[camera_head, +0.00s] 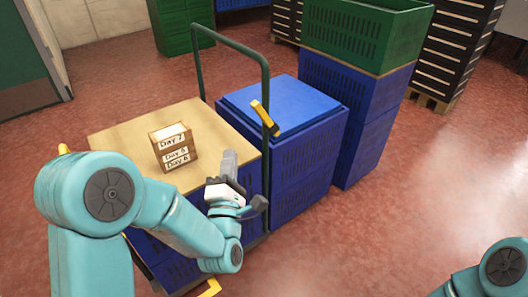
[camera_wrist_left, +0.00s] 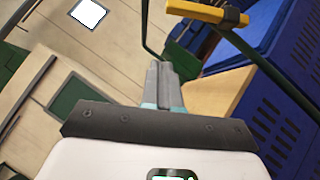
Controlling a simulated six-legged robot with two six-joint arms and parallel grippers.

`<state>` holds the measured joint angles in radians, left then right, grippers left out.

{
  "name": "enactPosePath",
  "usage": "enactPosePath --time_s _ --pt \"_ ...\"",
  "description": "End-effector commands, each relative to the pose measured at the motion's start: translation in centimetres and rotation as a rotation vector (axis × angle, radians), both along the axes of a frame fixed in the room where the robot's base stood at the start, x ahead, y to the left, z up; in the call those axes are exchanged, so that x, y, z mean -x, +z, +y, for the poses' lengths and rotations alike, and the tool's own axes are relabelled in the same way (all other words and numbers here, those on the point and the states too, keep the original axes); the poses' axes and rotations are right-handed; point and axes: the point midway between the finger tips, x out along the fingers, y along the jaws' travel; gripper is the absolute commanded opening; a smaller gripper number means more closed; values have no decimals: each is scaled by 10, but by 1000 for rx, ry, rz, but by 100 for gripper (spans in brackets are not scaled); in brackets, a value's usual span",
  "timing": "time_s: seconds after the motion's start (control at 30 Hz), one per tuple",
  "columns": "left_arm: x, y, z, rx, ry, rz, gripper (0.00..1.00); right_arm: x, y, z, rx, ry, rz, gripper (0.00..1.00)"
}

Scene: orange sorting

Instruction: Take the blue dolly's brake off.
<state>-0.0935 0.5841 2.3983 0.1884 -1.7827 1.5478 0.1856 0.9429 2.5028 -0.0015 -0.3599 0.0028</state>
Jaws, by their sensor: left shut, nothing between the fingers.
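The dolly carries blue crates and has a dark green tube handle (camera_head: 232,45) rising at its back. A yellow lever (camera_head: 264,118), perhaps the brake lever, is mounted on the handle's right post and slants down to the right. It also shows at the top of the left wrist view (camera_wrist_left: 208,12). My left gripper (camera_head: 229,160) is shut and empty, below and left of the lever, apart from it in the head view. In the left wrist view its closed fingers (camera_wrist_left: 160,72) point up, left of the lever. My right gripper is out of view.
A wooden board (camera_head: 115,132) tops the near crates and bears a small box with day labels (camera_head: 173,147). Blue lidded crates (camera_head: 290,100) stand right of the handle, beside a taller stack with a green crate (camera_head: 365,35). Red floor (camera_head: 400,190) is open at right.

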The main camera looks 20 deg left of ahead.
Motion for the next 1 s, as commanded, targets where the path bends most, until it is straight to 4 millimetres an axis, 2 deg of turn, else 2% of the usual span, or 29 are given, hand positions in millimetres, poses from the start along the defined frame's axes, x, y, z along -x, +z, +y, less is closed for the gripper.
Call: enactPosePath --time_s 0.03,0.2,0.73,0.87,1.0 --pt "0 -16 -3 1 -7 -21 0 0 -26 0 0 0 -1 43" --pt "2 -22 -7 3 -25 -52 0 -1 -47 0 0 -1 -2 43" --pt "-3 -21 -11 2 -35 -56 0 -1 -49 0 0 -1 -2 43" --pt "-16 -15 -10 2 -35 -57 0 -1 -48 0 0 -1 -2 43" --pt "-42 -5 -5 2 -33 -59 0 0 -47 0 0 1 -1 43"
